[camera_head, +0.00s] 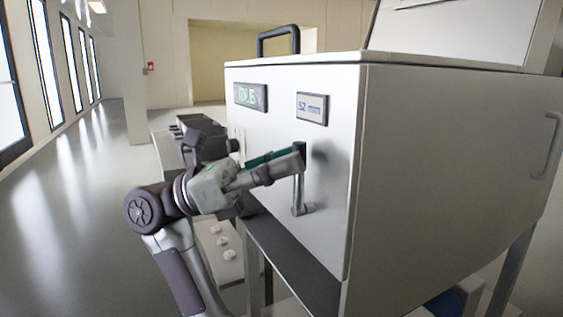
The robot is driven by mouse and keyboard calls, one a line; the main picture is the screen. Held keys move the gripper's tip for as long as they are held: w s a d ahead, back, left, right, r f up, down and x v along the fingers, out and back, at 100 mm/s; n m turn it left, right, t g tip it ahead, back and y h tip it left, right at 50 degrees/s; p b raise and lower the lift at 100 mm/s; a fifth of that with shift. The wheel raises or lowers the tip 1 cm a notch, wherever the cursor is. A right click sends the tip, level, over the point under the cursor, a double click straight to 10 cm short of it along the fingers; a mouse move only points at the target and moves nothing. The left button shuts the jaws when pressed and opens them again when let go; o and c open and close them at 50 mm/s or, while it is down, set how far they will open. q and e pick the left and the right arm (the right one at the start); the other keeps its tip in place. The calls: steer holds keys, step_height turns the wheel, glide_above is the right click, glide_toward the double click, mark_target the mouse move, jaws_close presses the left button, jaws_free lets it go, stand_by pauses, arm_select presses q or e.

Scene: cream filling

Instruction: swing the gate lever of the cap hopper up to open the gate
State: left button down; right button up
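A large pale box-shaped machine (400,180) fills the right half of the head view. A metal lever (299,192) is on its front face, below the small "52 mm" plate.
A green-lit display reading "IDLE" (250,97) is left of the plate. A black handle (278,41) stands on top. A dark ledge (285,255) runs below the front face. Several small pale round pieces lie on a light surface (232,268) below my arm. Open floor (65,200) lies left.

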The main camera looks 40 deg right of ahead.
steer(key=v, duration=1.2)
